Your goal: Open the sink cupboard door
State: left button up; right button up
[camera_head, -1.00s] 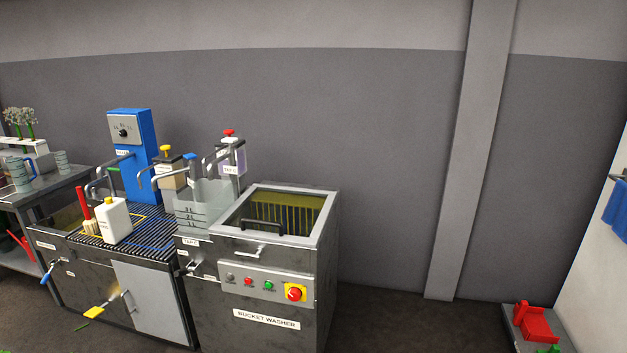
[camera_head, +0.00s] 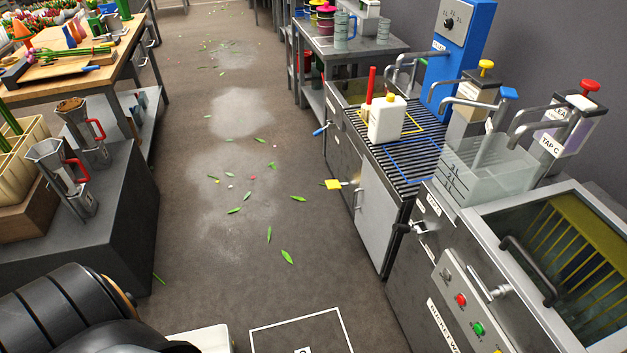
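The sink cupboard door (camera_head: 378,222) is a light grey panel low in the front of the sink unit, right of the middle. It looks shut, flush with the front. A small upright handle (camera_head: 358,200) is on its left edge. A yellow-tagged lever (camera_head: 335,185) sticks out just above and left of the door. Neither of my grippers is in view. A dark rounded part of my own body fills the lower left corner.
The bucket washer (camera_head: 430,270) stands right of the door, nearer to me. A blue-tipped lever (camera_head: 321,131) juts into the aisle. The floor aisle (camera_head: 235,200) is open, with scattered leaves. A dark bench (camera_head: 110,210) with metal jugs borders it on the left.

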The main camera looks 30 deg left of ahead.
aim_at(378, 212)
jog(key=i+j+u, duration=0.25)
jog(key=i, duration=0.2)
jog(key=i+u, duration=0.3)
jog(key=i, duration=0.15)
